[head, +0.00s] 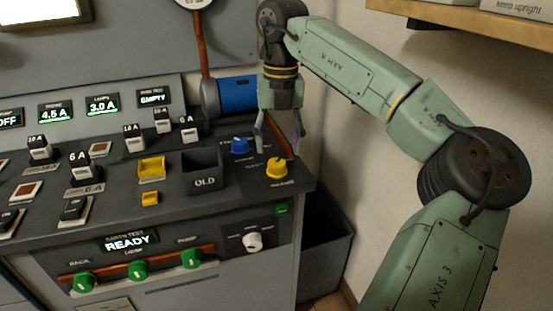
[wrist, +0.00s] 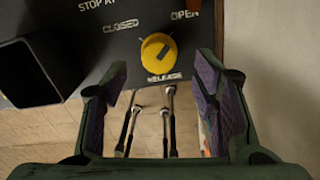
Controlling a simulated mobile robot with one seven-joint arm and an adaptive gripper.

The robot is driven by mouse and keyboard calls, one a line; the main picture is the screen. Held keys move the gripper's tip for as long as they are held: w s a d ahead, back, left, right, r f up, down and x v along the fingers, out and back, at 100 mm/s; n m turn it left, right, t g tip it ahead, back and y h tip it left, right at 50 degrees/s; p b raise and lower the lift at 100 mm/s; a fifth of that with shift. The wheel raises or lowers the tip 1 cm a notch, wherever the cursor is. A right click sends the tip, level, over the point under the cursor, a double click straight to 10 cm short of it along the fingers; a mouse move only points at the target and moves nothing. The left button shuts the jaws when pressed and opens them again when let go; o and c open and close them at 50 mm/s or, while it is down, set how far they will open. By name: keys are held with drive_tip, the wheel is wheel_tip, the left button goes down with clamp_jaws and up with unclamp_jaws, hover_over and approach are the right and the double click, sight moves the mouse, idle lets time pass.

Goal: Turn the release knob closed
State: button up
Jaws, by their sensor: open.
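The release knob (head: 277,168) is yellow and sits at the right front corner of the dark console top. In the wrist view the knob (wrist: 155,58) shows above its RELEASE label, with CLOSED printed to its upper left and OPEN to its upper right. A dark mark on the knob slants toward the upper right, on the OPEN side. My gripper (head: 281,143) is open and empty, pointing down just above and behind the knob in the head view. In the wrist view its fingers (wrist: 162,88) stand apart, and the knob shows beyond the gap, apparently untouched.
A blue knob (head: 239,146) and a dark OLD bin (head: 203,177) lie left of the release knob. A blue cylinder (head: 238,95) is behind. A wall (head: 345,150) stands close on the right, with a shelf (head: 470,18) above. A dark floor bin (head: 325,240) sits beside the console.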

sight(277, 161)
drive_tip(key=shift+a+f, duration=0.1)
drive_tip(key=shift+f, duration=2.5)
drive_tip(key=shift+c, duration=0.6)
drive_tip(key=c, duration=1)
